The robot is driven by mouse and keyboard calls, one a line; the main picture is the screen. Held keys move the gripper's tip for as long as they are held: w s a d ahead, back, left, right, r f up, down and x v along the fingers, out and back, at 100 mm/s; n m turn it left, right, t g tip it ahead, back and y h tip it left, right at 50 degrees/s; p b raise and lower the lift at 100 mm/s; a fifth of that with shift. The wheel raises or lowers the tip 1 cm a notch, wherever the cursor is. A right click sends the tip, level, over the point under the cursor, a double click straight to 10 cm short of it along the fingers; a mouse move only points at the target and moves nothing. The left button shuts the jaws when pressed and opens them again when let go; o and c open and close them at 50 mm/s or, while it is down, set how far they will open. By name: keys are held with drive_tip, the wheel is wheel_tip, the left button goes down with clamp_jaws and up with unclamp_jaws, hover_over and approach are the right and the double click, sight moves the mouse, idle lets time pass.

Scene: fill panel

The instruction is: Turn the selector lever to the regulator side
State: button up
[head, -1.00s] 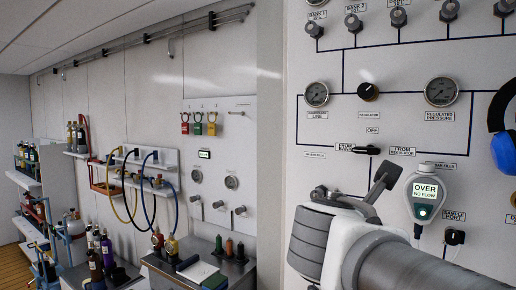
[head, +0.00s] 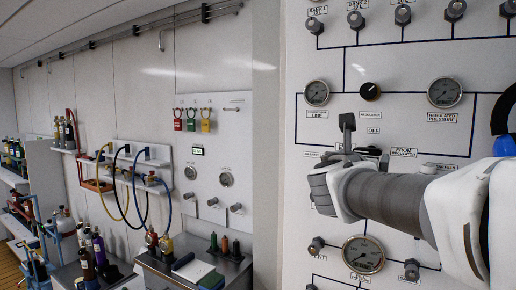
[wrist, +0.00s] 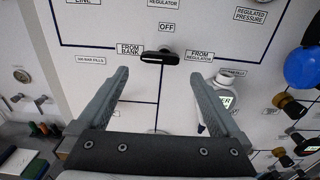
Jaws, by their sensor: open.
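The black selector lever (wrist: 160,57) lies level on the panel below the OFF label, between the FROM BANK label (wrist: 130,49) and the FROM REGULATOR label (wrist: 200,56). A pale mark shows on its left part, on the FROM BANK side. In the head view the lever (head: 370,150) is partly hidden behind my gripper. My gripper (wrist: 160,77) is open and empty. In the wrist view its two fingers stand wide apart, left and right of the lever, with their tips just below it in the picture. No contact with the lever shows.
A blue round thing (wrist: 302,67) and several knobs are further right. Gauges (head: 317,93) and a round regulator knob (head: 370,91) are above; another gauge (head: 363,255) is below.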

sight(367, 152)
drive_tip(key=x, duration=0.7)
drive_tip(key=shift+w+d+p, duration=0.15)
drive_tip(key=shift+w+p, duration=0.1)
drive_tip(key=shift+p, duration=0.1)
drive_tip(key=c, duration=1.1)
drive_tip(key=shift+c, duration=0.2)
